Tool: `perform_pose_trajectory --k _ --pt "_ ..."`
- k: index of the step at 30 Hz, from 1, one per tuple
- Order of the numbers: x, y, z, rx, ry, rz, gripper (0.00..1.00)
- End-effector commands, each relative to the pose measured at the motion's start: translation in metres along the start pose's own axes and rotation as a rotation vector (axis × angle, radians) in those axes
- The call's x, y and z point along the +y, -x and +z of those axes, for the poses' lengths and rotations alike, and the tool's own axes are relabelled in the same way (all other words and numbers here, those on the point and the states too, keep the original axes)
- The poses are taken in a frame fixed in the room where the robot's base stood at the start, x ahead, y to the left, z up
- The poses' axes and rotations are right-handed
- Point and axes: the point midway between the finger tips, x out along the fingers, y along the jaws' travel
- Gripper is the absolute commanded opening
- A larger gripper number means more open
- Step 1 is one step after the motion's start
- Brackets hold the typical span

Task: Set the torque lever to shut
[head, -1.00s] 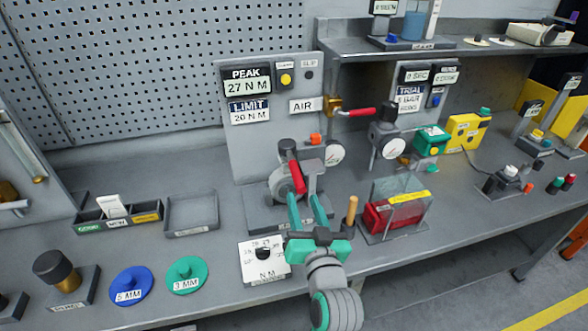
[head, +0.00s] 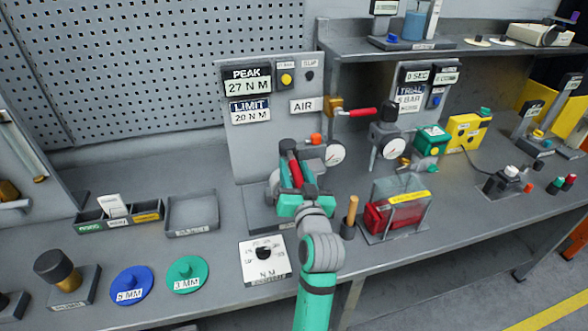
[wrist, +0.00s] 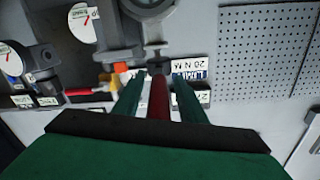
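The torque lever has a red handle (head: 293,170) on the grey valve actuator, below the PEAK and LIMIT panel (head: 235,150). Its handle slopes down toward me. In the wrist view the red handle (wrist: 158,98) lies between the two green fingers, with a small gap on each side. My gripper (head: 298,180) is open around the handle, and its fingers also show in the wrist view (wrist: 158,82). The gripper hides much of the actuator body in the head view. The panel reads PEAK 27 N M and LIMIT 20 N M.
A round gauge (head: 333,155) stands close right of the lever. A wooden-handled peg (head: 350,215) and a clear-guarded red block (head: 400,212) are right of my gripper. An N M dial plate (head: 263,262) lies front left. A red air lever (head: 358,112) is behind.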

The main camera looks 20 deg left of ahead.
Motion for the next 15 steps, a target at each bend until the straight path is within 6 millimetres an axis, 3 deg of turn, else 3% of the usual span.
perform_pose_trajectory --k 10,11,15 --pt "0.0007 -0.0044 0.0 0.0 0.0 0.002 0.38" --pt "0.0007 -0.0044 0.0 0.0 0.0 0.002 0.35" --pt "0.0 -0.0044 0.0002 0.0 0.0 0.0 0.02"
